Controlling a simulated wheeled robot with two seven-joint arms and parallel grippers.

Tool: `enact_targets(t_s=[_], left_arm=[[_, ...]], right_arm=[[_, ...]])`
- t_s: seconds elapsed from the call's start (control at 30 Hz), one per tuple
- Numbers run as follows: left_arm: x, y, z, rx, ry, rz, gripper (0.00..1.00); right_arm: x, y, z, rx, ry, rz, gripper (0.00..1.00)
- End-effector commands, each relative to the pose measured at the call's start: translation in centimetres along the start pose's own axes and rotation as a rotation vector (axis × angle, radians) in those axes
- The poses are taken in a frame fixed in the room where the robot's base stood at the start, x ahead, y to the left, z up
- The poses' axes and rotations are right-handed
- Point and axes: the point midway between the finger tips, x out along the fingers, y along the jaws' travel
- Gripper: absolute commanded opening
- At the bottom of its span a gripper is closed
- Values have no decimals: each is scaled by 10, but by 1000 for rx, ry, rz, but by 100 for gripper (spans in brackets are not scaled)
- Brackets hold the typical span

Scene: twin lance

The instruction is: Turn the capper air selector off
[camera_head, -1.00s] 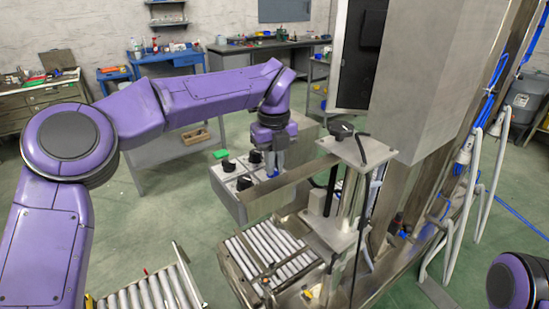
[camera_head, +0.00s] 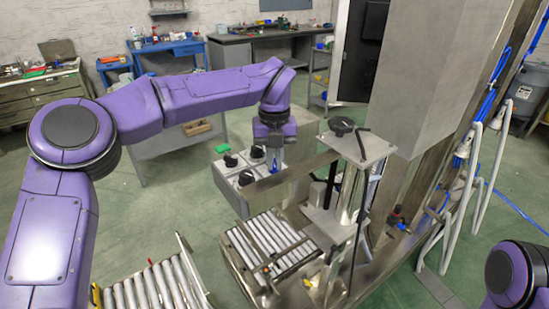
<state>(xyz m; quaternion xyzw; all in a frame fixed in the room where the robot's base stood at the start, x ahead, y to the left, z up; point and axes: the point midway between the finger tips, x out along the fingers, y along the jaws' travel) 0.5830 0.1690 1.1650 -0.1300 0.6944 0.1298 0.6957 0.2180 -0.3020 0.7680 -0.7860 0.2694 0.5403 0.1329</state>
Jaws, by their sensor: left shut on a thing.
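A grey control box (camera_head: 229,192) stands beyond the conveyor, with several black selector knobs on its pale sloping top. One knob (camera_head: 230,160) is at the left, one (camera_head: 257,152) at the back and one (camera_head: 245,180) at the front. Their labels are too small to read. My left gripper (camera_head: 274,168) points down at the right side of the box top, shut on a knob there. The fingers mostly hide that knob, so its pointer direction cannot be told. My right gripper is out of view; only part of that arm shows at bottom right.
A flat metal rail (camera_head: 290,176) runs close in front of my left gripper. A machine post with a black handwheel (camera_head: 341,126) stands just right. A roller conveyor (camera_head: 268,245) lies below.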

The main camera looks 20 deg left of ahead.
Motion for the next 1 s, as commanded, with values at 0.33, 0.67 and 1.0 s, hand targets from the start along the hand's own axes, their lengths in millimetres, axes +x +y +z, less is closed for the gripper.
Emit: enact_targets(t_s=[0.33, 0.67, 1.0], left_arm=[[4, 0, -1, 2, 6, 5, 37], [-16, -1, 0, -2, -1, 1, 37], [-92, -1, 1, -1, 4, 4, 37]], right_arm=[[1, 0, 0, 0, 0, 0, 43], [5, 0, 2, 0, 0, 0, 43], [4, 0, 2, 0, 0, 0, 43]])
